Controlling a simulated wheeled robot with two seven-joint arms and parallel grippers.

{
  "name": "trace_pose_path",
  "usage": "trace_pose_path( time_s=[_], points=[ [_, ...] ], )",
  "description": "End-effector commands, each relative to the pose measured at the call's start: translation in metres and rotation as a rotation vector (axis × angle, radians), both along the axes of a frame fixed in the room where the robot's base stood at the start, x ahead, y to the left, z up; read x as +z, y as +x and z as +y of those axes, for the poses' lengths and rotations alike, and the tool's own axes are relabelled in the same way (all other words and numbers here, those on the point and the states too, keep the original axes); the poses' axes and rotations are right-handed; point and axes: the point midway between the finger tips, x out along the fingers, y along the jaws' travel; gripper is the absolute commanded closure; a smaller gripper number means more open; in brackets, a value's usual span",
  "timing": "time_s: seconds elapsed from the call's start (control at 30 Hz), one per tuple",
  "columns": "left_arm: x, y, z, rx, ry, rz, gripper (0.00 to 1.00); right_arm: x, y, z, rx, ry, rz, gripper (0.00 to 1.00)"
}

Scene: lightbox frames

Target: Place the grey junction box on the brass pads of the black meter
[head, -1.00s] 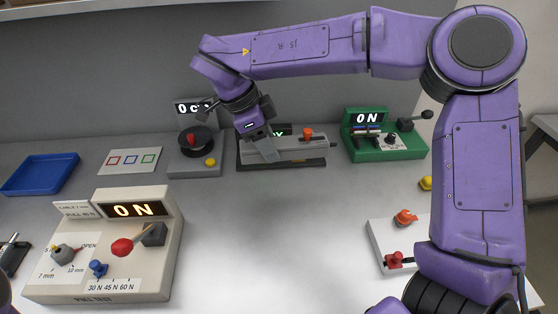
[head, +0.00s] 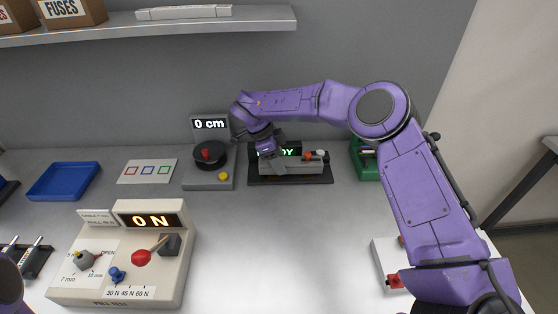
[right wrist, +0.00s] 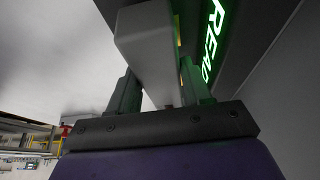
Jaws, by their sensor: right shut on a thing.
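The black meter (head: 325,178) stands at the back of the bench, with a lit green display partly hidden by my right gripper. The grey junction box (head: 292,168) lies level along the front of the meter. My right gripper (head: 272,157) is shut on it near its left end. In the right wrist view the two fingers (right wrist: 160,82) sit on either side of the pale grey box (right wrist: 148,45), beside the green display letters. My left gripper is out of view.
A round black device (head: 209,157) with a "0 cm" display stands close left of the meter. A beige pull tester (head: 120,255) is front left. The bench middle is clear.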

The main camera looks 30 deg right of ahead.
Motion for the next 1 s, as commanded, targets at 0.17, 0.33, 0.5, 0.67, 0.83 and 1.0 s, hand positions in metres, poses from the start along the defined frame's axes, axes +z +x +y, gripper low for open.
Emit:
trace_pose_path(
  time_s=[0.17, 0.33, 0.5, 0.67, 0.83, 1.0],
  points=[
    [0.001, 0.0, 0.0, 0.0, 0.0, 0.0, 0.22, -0.007, 0.0, 0.0, -0.001, 0.001, -0.002, 0.86],
    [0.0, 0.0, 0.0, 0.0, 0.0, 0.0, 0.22, -0.01, 0.0, 0.0, -0.001, 0.0, -0.002, 0.86],
    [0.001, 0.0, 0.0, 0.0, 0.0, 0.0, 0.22, -0.009, 0.0, 0.0, -0.001, 0.0, -0.002, 0.41],
    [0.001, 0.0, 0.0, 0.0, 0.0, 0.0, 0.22, -0.008, 0.0, 0.0, -0.001, 0.0, -0.002, 0.41],
    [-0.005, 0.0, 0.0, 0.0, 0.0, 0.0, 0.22, 0.012, 0.004, 0.008, 0.0, 0.0, -0.006, 0.41],
    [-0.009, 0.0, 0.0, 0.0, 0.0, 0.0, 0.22, 0.054, 0.012, 0.023, -0.001, -0.001, -0.007, 0.41]
  ],
)
